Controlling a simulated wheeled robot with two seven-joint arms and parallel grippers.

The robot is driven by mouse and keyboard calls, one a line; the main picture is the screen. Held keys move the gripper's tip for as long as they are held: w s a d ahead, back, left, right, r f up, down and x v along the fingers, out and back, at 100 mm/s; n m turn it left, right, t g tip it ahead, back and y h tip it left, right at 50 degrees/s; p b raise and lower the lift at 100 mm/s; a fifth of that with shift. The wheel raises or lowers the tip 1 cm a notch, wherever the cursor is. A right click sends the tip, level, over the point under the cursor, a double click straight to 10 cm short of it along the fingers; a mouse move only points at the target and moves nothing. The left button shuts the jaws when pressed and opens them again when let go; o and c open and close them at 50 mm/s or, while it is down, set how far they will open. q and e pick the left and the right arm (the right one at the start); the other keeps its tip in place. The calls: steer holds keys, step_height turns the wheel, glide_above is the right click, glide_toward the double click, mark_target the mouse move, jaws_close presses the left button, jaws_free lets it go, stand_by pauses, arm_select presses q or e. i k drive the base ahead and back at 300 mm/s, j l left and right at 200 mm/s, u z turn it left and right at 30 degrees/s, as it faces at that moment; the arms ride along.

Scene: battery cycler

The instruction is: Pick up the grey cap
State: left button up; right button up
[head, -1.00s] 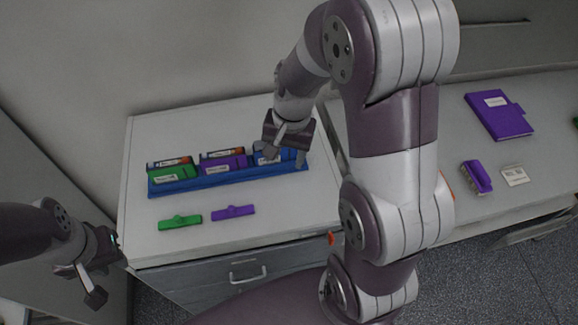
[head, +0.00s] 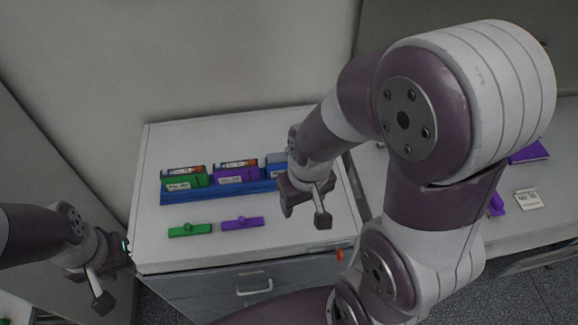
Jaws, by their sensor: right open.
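No part can be named as the grey cap with certainty. A small grey piece (head: 277,158) shows at the right end of the blue tray (head: 215,194), partly behind my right arm, and I cannot tell what it is. A green cap (head: 190,230) and a purple cap (head: 242,223) lie on the white top in front of the tray. My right gripper (head: 306,212) is open and empty, fingers pointing down, over the top just right of the tray's end. My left gripper (head: 108,280) hangs by the cabinet's left front edge; its finger gap is unclear.
The tray holds a green block (head: 182,181), a purple block (head: 236,174) and a blue block, partly hidden. Orange-ended cells lie behind the first two. A white card (head: 529,199) and purple items lie on the right bench, partly behind my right arm.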

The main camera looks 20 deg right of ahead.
mark_target(280, 157)
steer(key=k+l+u, duration=0.1)
steer(key=l+u, duration=0.2)
steer(key=k+l+u, duration=0.25)
steer(key=l, duration=0.2)
steer(key=l+u, duration=0.3)
steer(key=k+l+u, duration=0.25)
steer(key=l, duration=0.1)
